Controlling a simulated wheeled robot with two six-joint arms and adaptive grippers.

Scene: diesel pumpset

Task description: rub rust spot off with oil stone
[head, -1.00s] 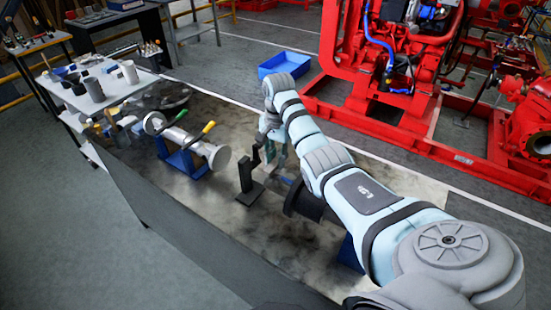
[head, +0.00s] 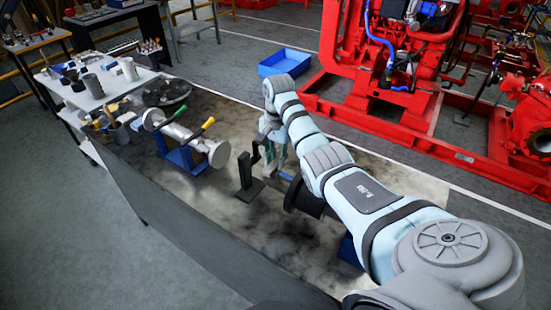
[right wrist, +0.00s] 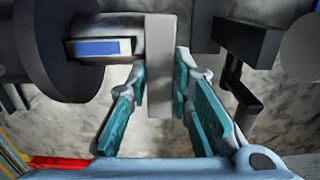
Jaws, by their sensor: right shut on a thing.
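My right gripper (right wrist: 160,105) has its teal fingers closed on the two sides of a pale grey flat bar (right wrist: 159,60), which looks like the oil stone. In the head view the right gripper (head: 273,152) is low over the workbench, partly hidden by my own arm. The bar overlaps the end of a shiny metal shaft (right wrist: 120,38) in the right wrist view; I cannot tell if they touch. The shaft carries a blue rectangular patch (right wrist: 103,48) and joins a large dark round flange (right wrist: 55,45). No rust spot can be made out. My left gripper is out of view.
A black upright stand (head: 248,182) is left of the gripper on the workbench (head: 225,232). Further left, a steel shaft part (head: 185,138) with green and yellow handled tools rests on a blue support (head: 178,155). A blue bin (head: 285,62) and red pump frames are behind.

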